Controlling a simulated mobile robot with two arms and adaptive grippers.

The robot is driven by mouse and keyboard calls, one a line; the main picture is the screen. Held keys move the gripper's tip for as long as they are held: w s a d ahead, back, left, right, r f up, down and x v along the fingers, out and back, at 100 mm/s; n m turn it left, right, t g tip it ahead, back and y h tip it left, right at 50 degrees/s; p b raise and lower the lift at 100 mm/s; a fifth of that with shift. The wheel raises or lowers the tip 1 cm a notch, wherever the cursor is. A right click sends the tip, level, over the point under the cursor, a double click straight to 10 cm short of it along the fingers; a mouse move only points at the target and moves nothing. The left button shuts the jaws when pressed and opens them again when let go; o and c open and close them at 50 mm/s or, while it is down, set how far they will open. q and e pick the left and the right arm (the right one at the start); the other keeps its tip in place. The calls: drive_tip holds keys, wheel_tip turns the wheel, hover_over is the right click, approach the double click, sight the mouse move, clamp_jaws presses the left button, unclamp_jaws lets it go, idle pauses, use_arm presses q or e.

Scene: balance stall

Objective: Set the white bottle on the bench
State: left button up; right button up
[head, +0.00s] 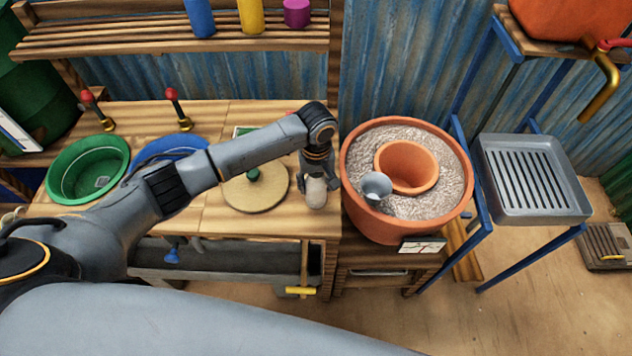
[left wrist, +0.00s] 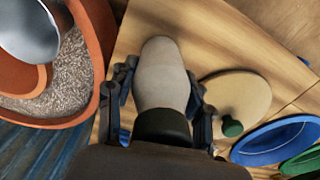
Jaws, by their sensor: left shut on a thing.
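My left gripper (head: 318,172) reaches down over the right end of the wooden bench (head: 215,215). It is shut on the white bottle (head: 316,194), which shows pale and rounded below the fingers. In the left wrist view the bottle (left wrist: 162,75) lies between the two fingers (left wrist: 160,105), with a dark part at its near end. The bottle is over the bench top; I cannot tell if its base touches the wood. My right gripper is not in view.
A round wooden lid with a green knob (head: 255,192) lies just left of the bottle. A terracotta pot (head: 362,205) of grey grains, holding a smaller pot (head: 407,165) and a metal cup (head: 376,186), stands close right. Green (head: 62,190) and blue basins (head: 172,146) sit left.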

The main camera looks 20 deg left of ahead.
use_arm(q)
drive_tip(key=o, duration=1.4)
drive_tip(key=shift+f, duration=0.1)
drive_tip(key=shift+r, duration=0.35)
wheel_tip(320, 180, up, 11)
drive_tip(key=shift+f+b, duration=0.2)
drive_tip(key=shift+b, duration=0.45)
drive_tip(key=shift+r, duration=0.5)
